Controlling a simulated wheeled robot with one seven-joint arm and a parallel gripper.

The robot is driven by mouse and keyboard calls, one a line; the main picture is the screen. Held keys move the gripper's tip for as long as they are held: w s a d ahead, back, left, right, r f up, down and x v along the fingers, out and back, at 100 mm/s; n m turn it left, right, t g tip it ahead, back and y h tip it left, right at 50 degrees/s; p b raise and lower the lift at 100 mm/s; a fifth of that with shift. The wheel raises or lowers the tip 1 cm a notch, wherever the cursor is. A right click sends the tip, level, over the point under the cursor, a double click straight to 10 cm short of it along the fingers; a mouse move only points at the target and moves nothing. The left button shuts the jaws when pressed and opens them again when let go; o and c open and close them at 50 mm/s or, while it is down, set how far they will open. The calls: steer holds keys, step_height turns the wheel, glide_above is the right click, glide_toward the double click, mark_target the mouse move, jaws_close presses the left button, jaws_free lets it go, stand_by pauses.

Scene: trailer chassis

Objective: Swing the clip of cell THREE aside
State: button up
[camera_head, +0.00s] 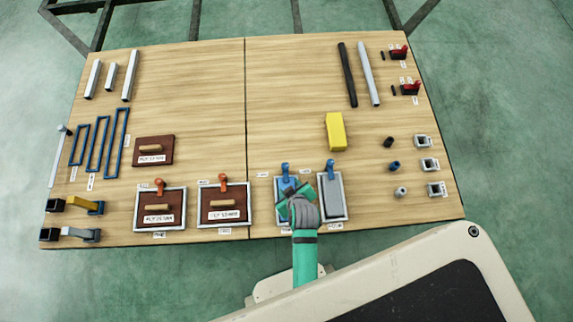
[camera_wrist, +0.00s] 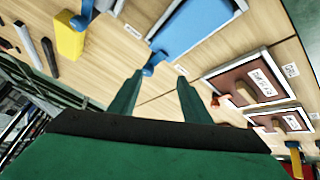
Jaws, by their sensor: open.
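Four framed cells stand in a row along the near edge of the table; their small number tags are too small to read, so I cannot tell for certain which is cell THREE. Third from the left is a cell with a blue plate (camera_head: 279,184), with a blue clip (camera_head: 285,168) at its far edge. My gripper (camera_head: 291,192) is over this cell and hides much of it. In the wrist view, my gripper (camera_wrist: 160,76) is open and empty. The blue clip (camera_wrist: 152,66) shows beyond and between the fingertips, beside the blue plate (camera_wrist: 198,22). I cannot tell whether they touch.
The cell to the right has a grey plate (camera_head: 332,198) and a blue clip (camera_head: 331,167). The two left cells hold brown plates with orange clips (camera_head: 223,181). A yellow block (camera_head: 335,132) lies beyond. The table middle is clear.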

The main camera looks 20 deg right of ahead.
mark_target(285, 166)
steer(key=w+d+r+n+g+y, duration=0.25)
steer(key=w+d, duration=0.25)
steer(key=w, duration=0.3)
steer(key=shift+g+y, duration=0.25)
steer(key=shift+g, duration=0.1)
steer(key=x, duration=1.1)
steer(key=shift+d+f, duration=0.1)
steer(key=shift+f, duration=0.05)
steer(key=c, duration=1)
